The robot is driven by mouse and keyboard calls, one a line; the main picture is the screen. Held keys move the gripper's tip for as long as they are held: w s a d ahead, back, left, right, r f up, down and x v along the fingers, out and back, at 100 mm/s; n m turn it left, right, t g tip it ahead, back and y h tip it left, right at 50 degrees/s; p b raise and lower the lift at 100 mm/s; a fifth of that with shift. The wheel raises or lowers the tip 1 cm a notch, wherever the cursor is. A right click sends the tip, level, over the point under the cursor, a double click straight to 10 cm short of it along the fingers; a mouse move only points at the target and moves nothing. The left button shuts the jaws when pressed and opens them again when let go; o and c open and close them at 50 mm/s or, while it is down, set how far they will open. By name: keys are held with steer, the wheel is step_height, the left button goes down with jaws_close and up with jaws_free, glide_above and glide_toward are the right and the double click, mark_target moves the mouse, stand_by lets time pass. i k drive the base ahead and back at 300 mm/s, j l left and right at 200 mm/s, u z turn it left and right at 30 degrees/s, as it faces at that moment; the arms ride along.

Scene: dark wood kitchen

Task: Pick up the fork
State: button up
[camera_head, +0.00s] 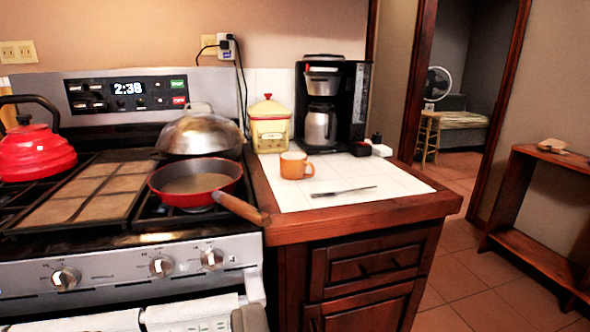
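A slim silver utensil (343,191) lies flat on the white tiled counter top (400,188), in front of and to the right of an orange mug (296,166). It may be the fork, but it is too small for me to make out tines. Nothing covers it, and it lies roughly left to right, a little back from the wooden front edge. My gripper is not in view.
A red pan (195,200) sits on the stove, its wooden handle (243,209) reaching toward the counter's left edge. A yellow canister (269,128) and a coffee maker (331,104) stand at the counter's back. Tiled floor (470,290) is open to the right, before a wooden shelf (540,262).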

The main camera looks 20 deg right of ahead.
mark_target(329, 194)
steer(key=i+l, duration=0.15)
steer(key=l, duration=0.2)
steer(key=i+l, duration=0.2)
steer(key=l, duration=0.2)
steer(key=i+l, duration=0.15)
steer(key=l, duration=0.2)
steer(key=i+l, duration=0.2)
steer(key=l, duration=0.2)
steer(key=i+l, duration=0.15)
steer(key=l, duration=0.2)
